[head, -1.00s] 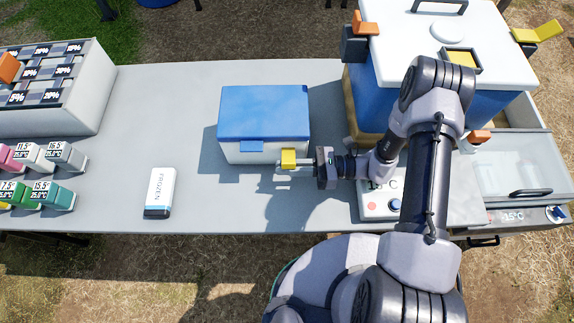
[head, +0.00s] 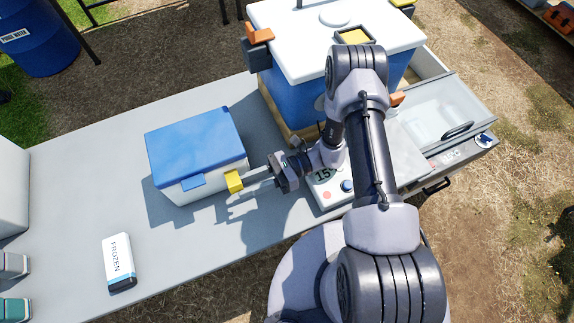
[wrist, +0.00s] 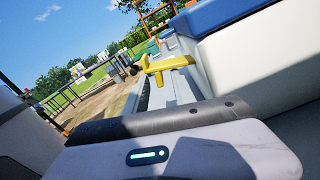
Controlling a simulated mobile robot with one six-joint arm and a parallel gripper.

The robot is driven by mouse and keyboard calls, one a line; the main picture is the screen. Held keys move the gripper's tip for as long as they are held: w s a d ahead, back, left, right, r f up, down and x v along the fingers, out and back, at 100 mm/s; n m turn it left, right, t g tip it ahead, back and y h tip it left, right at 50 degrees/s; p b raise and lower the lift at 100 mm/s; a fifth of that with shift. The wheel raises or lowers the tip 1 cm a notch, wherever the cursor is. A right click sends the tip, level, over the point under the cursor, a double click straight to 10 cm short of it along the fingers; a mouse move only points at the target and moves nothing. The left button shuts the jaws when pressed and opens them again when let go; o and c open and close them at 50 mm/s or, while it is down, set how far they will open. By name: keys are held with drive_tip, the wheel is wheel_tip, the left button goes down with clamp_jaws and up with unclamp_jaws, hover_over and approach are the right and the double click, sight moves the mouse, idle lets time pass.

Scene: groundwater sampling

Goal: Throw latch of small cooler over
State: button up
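The small cooler (head: 198,145) has a blue lid, closed, and a white body. It stands on the grey table. Its yellow latch (head: 234,181) sticks out at the front right corner in the head view. My gripper (head: 238,185) reaches in from the right with its two fingers at the latch, one on the far side and one on the near side. I cannot tell whether they press on it. In the wrist view the yellow latch (wrist: 166,64) is beside the cooler (wrist: 250,50), and finger contact is unclear.
A large cooler (head: 295,92) with a white lid and orange latches stands behind my arm. A white block marked FROZEN (head: 118,260) lies at the table's front left. A box with a display (head: 328,190) sits below my wrist. The table (head: 80,180) left of the small cooler is clear.

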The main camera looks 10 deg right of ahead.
drive_tip(key=p+v, duration=0.1)
drive_tip(key=v, duration=1.3)
